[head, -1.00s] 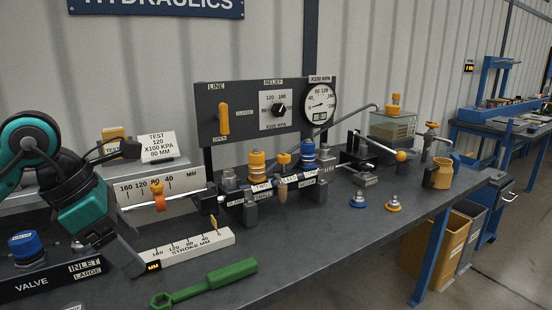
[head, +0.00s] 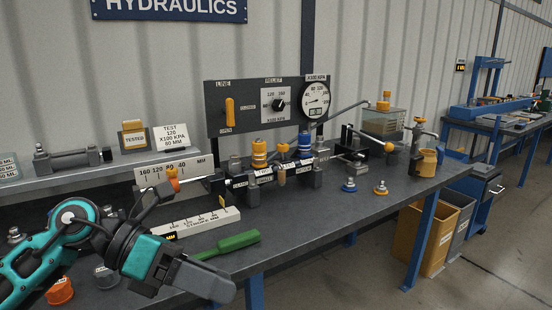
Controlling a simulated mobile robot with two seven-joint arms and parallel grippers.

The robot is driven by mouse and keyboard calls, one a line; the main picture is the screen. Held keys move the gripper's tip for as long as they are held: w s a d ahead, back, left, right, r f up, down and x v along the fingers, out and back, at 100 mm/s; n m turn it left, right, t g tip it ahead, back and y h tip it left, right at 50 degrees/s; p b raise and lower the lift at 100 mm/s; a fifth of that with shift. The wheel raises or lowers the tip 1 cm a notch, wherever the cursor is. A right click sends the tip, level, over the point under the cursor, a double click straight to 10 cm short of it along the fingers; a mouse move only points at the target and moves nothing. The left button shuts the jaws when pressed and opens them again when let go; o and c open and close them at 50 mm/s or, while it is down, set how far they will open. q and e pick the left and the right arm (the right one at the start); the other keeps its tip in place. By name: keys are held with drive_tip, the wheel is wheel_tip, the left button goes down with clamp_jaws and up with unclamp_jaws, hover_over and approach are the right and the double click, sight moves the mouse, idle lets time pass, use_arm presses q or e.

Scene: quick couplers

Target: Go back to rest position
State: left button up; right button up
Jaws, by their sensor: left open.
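My left gripper (head: 212,284) is in the lower left of the head view, in front of the bench's front edge. It is open and I see nothing held in it. Its arm (head: 60,235) is teal and black and comes in from the left. It hides part of the bench top behind it. My right gripper is not in view.
An orange cap (head: 59,290) lies near the arm. Bins (head: 428,238) stand at right. The floor in front is free.

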use_arm(q)
drive_tip(key=w+a+f+m+t+y, duration=0.15)
drive_tip(key=f+m+t, duration=0.45)
drive_tip(key=m, duration=0.6)
drive_tip(key=a+f+m+t+y+p, duration=0.1)
drive_tip(key=a+f+m+t+y, duration=0.35)
drive_tip(key=m, duration=0.65)
drive_tip(key=a+f+m+t+y, duration=0.1)
drive_tip(key=f+m+t, duration=0.55)
drive_tip(key=m, duration=0.55)
drive_tip(key=s+a+f+n+g+y, duration=0.2)
drive_tip(key=s+f+n+g+y, duration=0.2)
drive_tip(key=s+f+n, duration=0.3)
drive_tip(key=s+f+g, duration=0.1)
drive_tip(key=s+f, duration=0.3)
drive_tip(key=f, duration=0.3)
drive_tip(key=shift+f+g, duration=0.2)
drive_tip(key=shift+g, duration=0.1)
